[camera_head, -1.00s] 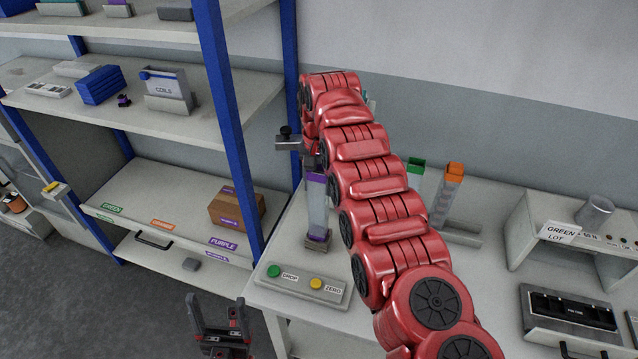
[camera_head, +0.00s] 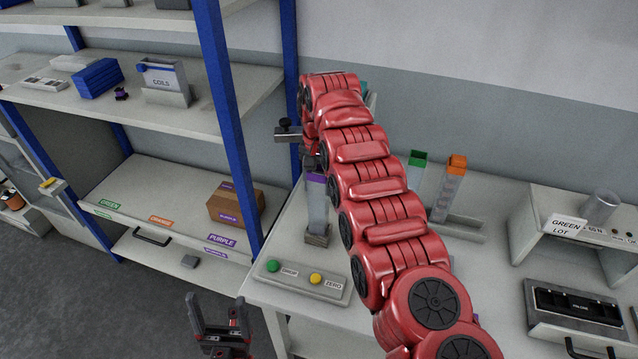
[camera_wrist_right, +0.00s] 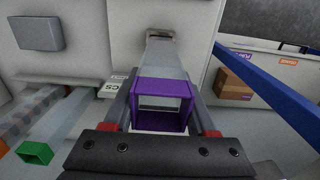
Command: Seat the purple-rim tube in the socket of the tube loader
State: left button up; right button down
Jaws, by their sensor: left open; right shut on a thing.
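The purple-rim tube (camera_head: 317,207) stands roughly upright over a small grey block (camera_head: 317,236) at the bench's left edge, behind the button box. My right gripper (camera_wrist_right: 166,122) is shut on the tube just below its purple rim (camera_wrist_right: 163,87). The tube's far end meets the grey block in the right wrist view (camera_wrist_right: 160,36). I cannot tell how deep it sits, or whether that block is the loader's socket. In the head view my right arm hides most of that gripper. My left gripper (camera_head: 219,318) is open and empty in front of the bench.
Green-rim (camera_head: 416,160) and orange-rim (camera_head: 457,165) tubes stand in a rack behind my right arm. A blue-post shelf (camera_head: 232,130) with a cardboard box (camera_head: 237,206) stands left.

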jog(key=shift+f+b, duration=0.55)
jog(key=shift+f, duration=0.2)
jog(key=shift+c, duration=0.6)
grip_release()
jog(key=shift+r, duration=0.1)
jog(key=shift+r, duration=0.1)
notch_tip(320, 180, up, 17)
jog(key=p, duration=1.5)
jog(key=shift+p, duration=0.4)
jog(key=shift+s, duration=0.1)
